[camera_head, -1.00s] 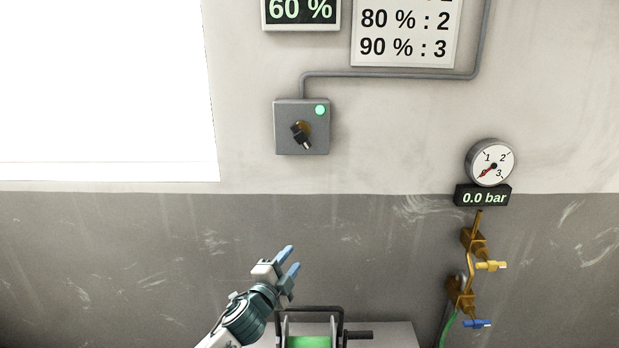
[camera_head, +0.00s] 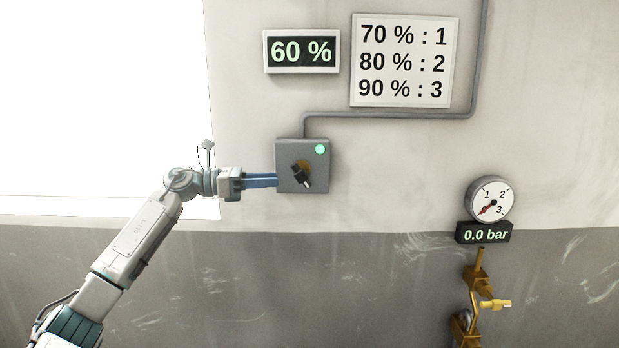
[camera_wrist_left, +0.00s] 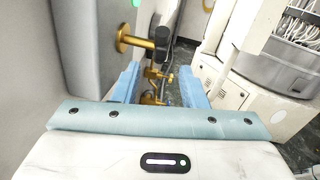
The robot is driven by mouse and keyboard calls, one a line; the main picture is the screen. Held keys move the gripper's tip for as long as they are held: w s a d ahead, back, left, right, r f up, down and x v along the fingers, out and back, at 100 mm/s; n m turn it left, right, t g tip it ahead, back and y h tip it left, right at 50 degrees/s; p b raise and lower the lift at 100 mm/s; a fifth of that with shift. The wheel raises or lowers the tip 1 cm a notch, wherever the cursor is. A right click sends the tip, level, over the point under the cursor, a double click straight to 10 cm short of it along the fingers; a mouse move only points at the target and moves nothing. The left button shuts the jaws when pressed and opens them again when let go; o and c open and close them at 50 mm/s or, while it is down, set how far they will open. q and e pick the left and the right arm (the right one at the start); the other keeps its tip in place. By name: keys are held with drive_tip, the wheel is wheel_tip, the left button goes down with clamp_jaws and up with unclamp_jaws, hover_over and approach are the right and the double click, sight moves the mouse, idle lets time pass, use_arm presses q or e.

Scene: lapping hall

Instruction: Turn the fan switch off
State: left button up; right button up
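The fan switch is a grey box (camera_head: 288,182) on the wall with a lit green lamp (camera_head: 320,149) at its upper right. Its black handle (camera_head: 302,175) on a brass base slants from upper left to lower right. In the left wrist view the handle (camera_wrist_left: 161,38) stands out from the box on a brass shaft (camera_wrist_left: 132,41), ahead of the fingers. My left gripper (camera_head: 276,180) is at the left edge of the box in the head view; contact cannot be told. Its blue fingers (camera_wrist_left: 160,72) are apart, with nothing held. My right gripper is not in view.
A display (camera_head: 301,52) reads 60 %, beside a percentage chart (camera_head: 405,60). A pipe (camera_head: 390,116) runs up from the box. A gauge (camera_head: 488,200) and 0.0 bar display (camera_head: 485,234) sit right, above brass valves (camera_head: 478,283). The wall between is clear.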

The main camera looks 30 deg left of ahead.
sight(304, 176)
use_arm(q)
drive_tip(key=p+x, duration=0.5)
drive_tip(key=x, duration=0.4)
drive_tip(key=shift+r, duration=0.2)
drive_tip(key=shift+w+d+f, duration=0.2)
drive_tip(key=shift+w+d, duration=0.25)
drive_tip(key=shift+d, duration=0.1)
